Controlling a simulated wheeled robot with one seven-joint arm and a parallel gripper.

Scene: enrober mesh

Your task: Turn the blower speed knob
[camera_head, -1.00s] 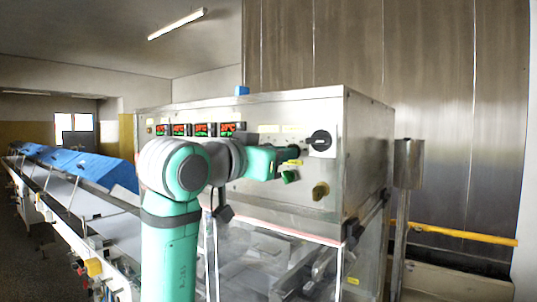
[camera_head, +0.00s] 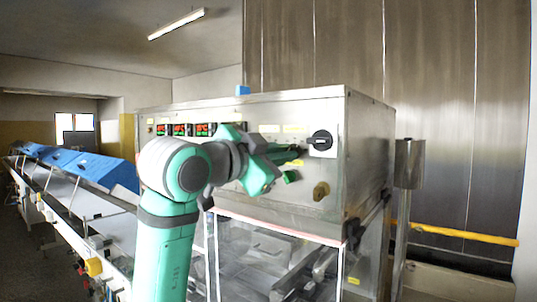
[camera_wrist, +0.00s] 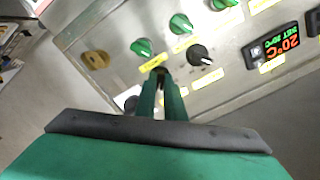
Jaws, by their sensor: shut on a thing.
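My gripper (camera_wrist: 161,84) is at the front of the steel control panel, its two narrow fingers shut on a small dark knob (camera_wrist: 160,71). The fingers hide most of that knob, and I cannot read its label or its pointer angle. In the head view my gripper (camera_head: 298,152) reaches the panel from the left, just below and left of a large black rotary switch (camera_head: 321,140). Beside the held knob, the wrist view shows another black knob (camera_wrist: 201,55) and a green knob (camera_wrist: 142,47).
More green knobs (camera_wrist: 180,23) and a brass-coloured knob (camera_wrist: 95,60) stick out close to the fingers. Red and green displays (camera_head: 202,129) line the panel's upper left. A yellow rail (camera_head: 460,236) runs at the right. A conveyor with blue covers (camera_head: 100,168) runs along the left.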

